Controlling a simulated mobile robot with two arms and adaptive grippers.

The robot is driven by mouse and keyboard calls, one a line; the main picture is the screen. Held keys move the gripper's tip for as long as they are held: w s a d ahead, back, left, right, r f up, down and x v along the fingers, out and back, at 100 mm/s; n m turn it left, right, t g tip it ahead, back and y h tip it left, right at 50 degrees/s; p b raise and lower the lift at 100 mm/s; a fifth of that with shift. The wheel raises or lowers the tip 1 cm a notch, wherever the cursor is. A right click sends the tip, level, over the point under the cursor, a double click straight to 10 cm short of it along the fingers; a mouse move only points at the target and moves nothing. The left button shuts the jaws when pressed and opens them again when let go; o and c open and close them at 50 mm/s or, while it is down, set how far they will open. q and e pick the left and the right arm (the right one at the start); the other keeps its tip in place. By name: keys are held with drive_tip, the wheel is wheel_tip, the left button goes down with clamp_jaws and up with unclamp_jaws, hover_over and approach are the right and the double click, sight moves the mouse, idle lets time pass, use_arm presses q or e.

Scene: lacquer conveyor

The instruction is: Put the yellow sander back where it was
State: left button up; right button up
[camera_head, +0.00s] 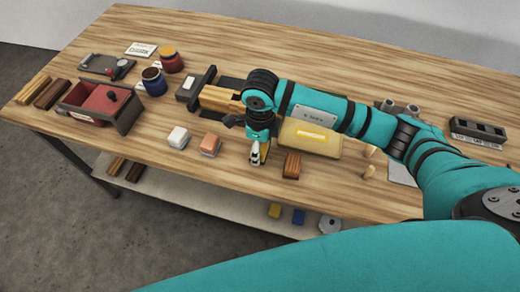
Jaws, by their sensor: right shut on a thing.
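My right gripper (257,155) points down near the front edge of the wooden table. It is shut on the yellow sander (266,153), of which only a small yellow part shows beside the fingers. I cannot tell whether the sander touches the table. It is in line with a white block (178,137) and an orange block (210,145) to its left and a brown block (292,165) to its right. My left gripper is not in view.
A large pale yellow block (310,138) lies behind, partly under my right arm. A red tray (92,103), a blue jar (154,81) and a red jar (171,60) stand at the left. A dark rack (478,131) stands at the right. The front left tabletop is mostly clear.

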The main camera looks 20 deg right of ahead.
wheel_tip(320, 180, down, 2)
drive_tip(key=shift+s+f, duration=0.1)
drive_tip(key=shift+s, duration=0.05)
drive_tip(key=shift+f, duration=0.2)
drive_tip(key=o, duration=1.1)
drive_tip(key=shift+o, duration=0.2)
drive_tip(key=shift+r+p, duration=0.2)
drive_tip(key=shift+p, duration=0.1)
drive_tip(key=shift+r+b, duration=0.3)
wheel_tip(320, 180, up, 11)
drive_tip(key=b, duration=0.2)
drive_tip(key=shift+r+b, duration=0.15)
drive_tip(key=shift+b, duration=0.15)
